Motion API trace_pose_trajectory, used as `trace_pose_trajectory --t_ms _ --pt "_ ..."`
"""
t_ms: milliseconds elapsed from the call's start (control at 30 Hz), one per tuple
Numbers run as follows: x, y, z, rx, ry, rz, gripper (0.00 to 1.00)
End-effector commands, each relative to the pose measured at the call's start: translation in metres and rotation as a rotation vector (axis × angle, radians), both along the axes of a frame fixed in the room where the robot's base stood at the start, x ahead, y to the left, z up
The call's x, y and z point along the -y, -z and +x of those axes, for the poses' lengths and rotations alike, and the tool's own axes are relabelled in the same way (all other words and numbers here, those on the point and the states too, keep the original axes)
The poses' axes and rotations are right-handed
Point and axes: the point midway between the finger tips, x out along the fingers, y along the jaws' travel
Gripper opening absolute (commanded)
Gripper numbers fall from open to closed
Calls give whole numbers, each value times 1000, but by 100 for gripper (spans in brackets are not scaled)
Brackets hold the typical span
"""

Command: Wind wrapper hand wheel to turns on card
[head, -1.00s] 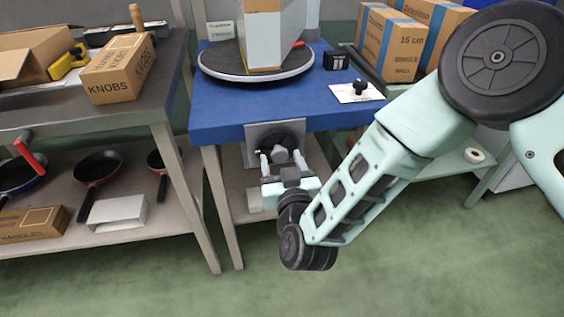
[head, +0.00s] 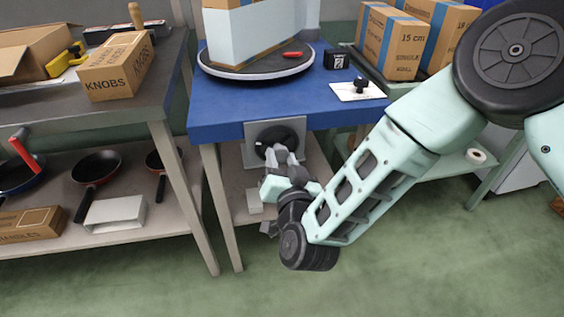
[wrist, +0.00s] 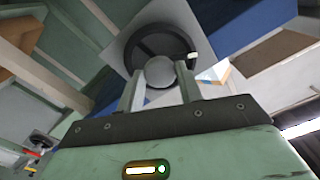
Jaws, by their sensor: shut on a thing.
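The black hand wheel (head: 267,137) sits on a grey square plate (head: 250,152) under the front edge of the blue table (head: 230,115). My gripper (head: 281,153) is at the wheel's front. Its fingers (wrist: 160,85) are shut on the hub. On the blue table, a carton (head: 250,36) with a pale wrap band stands on the round turntable (head: 236,72). A small black counter (head: 336,60) stands beside it; its digit is too small to read surely.
A white plate with a black knob (head: 359,88) lies at the table's right. Cartons (head: 395,45) stand behind it. At left, a bench holds a KNOBS box (head: 116,68), with pans (head: 97,167) on its lower shelf. The green floor in front is clear.

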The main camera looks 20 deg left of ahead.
Motion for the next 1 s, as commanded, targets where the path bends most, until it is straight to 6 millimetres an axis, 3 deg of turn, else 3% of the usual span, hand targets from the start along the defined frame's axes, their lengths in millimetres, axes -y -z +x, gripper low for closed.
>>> trace_pose_trajectory --t_ms 200,233,300,667,833,1000 --pt "0 0 0 0 0 -3 13" --pt "1 0 0 0 0 -3 44" --pt "0 0 0 1 0 -4 58" --pt "3 0 -5 1 -1 -4 58" --pt "15 -1 -27 1 -3 -7 58" --pt "36 0 -61 -2 -5 -8 58"
